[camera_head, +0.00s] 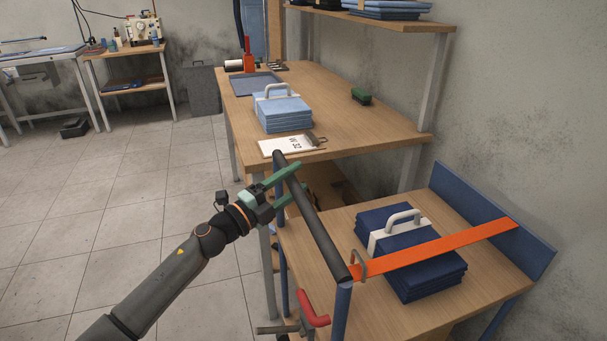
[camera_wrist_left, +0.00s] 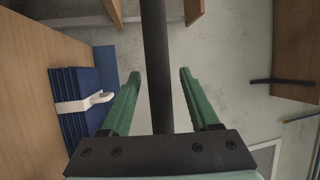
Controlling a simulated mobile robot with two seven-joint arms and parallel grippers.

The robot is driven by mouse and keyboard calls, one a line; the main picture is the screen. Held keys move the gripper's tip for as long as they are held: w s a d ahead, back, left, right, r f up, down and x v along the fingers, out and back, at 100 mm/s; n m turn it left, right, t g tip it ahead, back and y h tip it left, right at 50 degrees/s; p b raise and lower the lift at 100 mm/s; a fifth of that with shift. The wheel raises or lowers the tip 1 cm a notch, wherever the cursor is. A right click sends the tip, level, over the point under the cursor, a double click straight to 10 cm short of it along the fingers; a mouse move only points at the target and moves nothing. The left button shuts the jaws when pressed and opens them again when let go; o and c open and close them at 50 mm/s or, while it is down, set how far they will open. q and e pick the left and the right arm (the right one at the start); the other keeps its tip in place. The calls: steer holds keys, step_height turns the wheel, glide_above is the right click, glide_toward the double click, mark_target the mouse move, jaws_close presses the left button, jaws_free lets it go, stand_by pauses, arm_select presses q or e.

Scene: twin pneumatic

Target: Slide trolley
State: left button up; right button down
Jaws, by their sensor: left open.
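The trolley (camera_head: 318,220) stands at the lower right, with a wooden top, blue frame and black push bar (camera_head: 312,222). On its top lies a dark blue folded stack (camera_head: 425,270) with a white handled band, under an orange strap (camera_head: 440,248). My left gripper (camera_head: 297,180) has green fingers and is open at the far part of the push bar. In the left wrist view the bar (camera_wrist_left: 157,70) runs between the two spread fingers, with gaps on both sides. The dark blue stack also shows there (camera_wrist_left: 70,105). My right gripper is out of view.
A wooden workbench (camera_head: 330,110) stands just behind the trolley, holding a light blue stack (camera_head: 282,112), a clipboard (camera_head: 287,145) and a grey tray (camera_head: 254,83). A red lever (camera_head: 313,310) sits low on the trolley. Tiled floor (camera_head: 130,190) at left is clear.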

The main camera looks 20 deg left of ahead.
arm_select(q)
steer(key=shift+x, duration=1.55)
jaws_close()
